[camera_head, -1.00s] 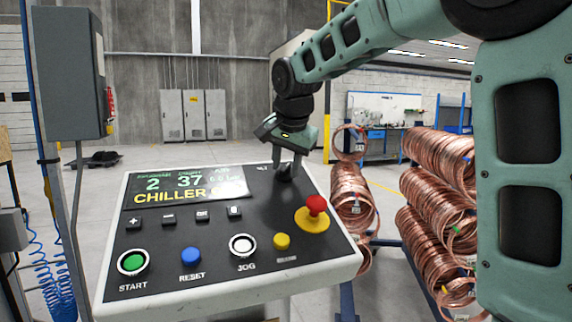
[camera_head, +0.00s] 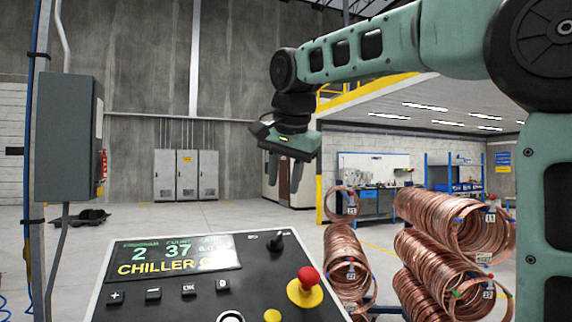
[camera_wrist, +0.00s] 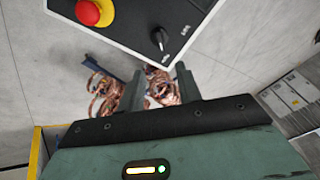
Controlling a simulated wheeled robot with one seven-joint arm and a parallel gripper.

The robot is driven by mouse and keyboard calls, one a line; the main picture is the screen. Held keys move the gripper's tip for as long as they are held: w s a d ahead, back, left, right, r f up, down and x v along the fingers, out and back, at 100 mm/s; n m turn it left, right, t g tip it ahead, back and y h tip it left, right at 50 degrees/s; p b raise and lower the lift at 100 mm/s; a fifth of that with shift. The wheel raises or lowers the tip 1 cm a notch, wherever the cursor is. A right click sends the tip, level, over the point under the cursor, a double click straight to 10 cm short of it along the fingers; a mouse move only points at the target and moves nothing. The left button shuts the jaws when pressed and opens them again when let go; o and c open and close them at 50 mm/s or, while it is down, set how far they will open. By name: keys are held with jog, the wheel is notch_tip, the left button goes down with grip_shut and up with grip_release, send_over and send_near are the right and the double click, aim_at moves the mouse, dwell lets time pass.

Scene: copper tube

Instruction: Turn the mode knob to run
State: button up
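The mode knob (camera_head: 275,241) is a small black knob at the far right of the control panel (camera_head: 225,290), right of the lit display. In the wrist view the knob (camera_wrist: 159,39) shows a pale mark on its top, with small labels beside it that I cannot read surely. I cannot tell which mode it points to. My gripper (camera_head: 284,180) hangs above the knob with its fingers pointing down, apart from it. In the wrist view my gripper (camera_wrist: 155,75) shows two spread fingers with nothing between them.
A red emergency stop (camera_head: 306,284) on a yellow base sits in front of the knob. Small black buttons (camera_head: 189,290) line the panel below the display (camera_head: 175,256). Copper coils (camera_head: 440,250) stand at the right. The air above the panel is clear.

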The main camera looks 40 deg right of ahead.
jog(key=shift+v, duration=1.45)
jog(key=s+a+f+n+y, duration=0.1)
jog(key=a+f+n, duration=0.2)
jog(key=a+f, duration=0.2)
jog(key=s+a+f+n+g, duration=0.1)
jog(key=a+f+n, duration=0.2)
jog(key=a+f, duration=0.3)
jog(key=s+a+f+n+g+y, duration=0.1)
jog(key=s+a+f+n, duration=0.1)
jog(key=a+f+n, duration=0.2)
jog(key=shift+a+f+y+p, duration=0.2)
jog(key=shift+a+f, duration=0.25)
jog(key=shift+f, duration=0.2)
jog(key=shift+a+f+y+p, duration=0.15)
jog(key=shift+a+f, duration=0.3)
jog(key=shift+f, duration=0.25)
jog(key=s+a+f+n+g, duration=0.1)
jog(key=s+a+f+n, duration=0.2)
jog(key=s+f+n, duration=0.2)
jog(key=s+a+f+n+g, duration=0.2)
jog(key=s+f+n, duration=0.3)
jog(key=s+f, duration=0.7)
jog(key=shift+s+a+f, duration=0.35)
jog(key=shift+s+a, duration=0.2)
jog(key=shift+s, duration=0.45)
